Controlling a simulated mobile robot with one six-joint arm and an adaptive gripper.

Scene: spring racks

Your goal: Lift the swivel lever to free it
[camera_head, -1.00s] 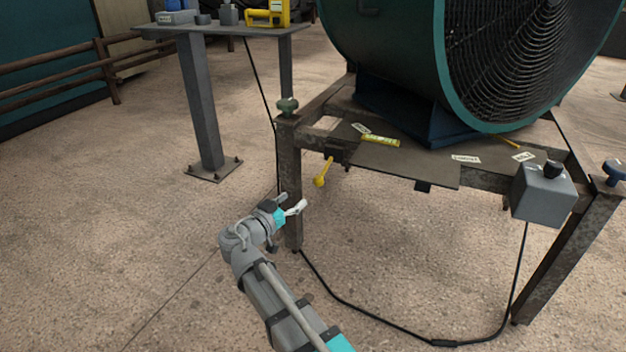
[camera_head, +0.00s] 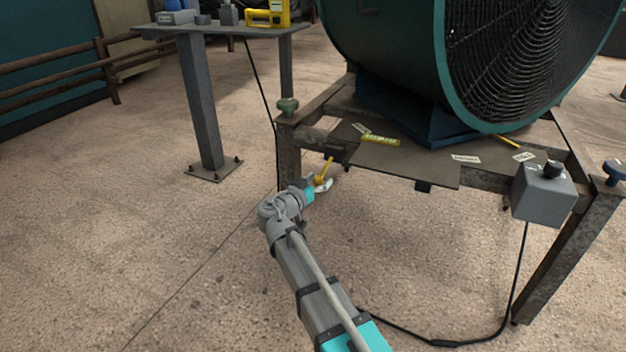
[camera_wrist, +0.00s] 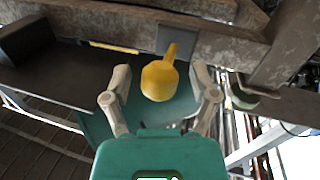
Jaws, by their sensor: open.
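The swivel lever is a yellow handle with a rounded knob (camera_head: 320,178), hanging down from the front rail of the rusty metal stand. In the wrist view the yellow knob (camera_wrist: 159,80) fills the middle, with its thin stem running up to a grey plate on the rail. My gripper (camera_head: 325,185) is at the knob. In the wrist view my gripper (camera_wrist: 160,88) is open, one finger on each side of the knob, with gaps showing on both sides. The lever's pivot is partly hidden in the head view.
The stand's frame (camera_head: 289,150) and dark plate (camera_head: 405,165) are close to my gripper. A large green fan (camera_head: 440,60) rests above. A grey control box (camera_head: 543,195) hangs at the right, with a black cable to the floor. The floor in front is open.

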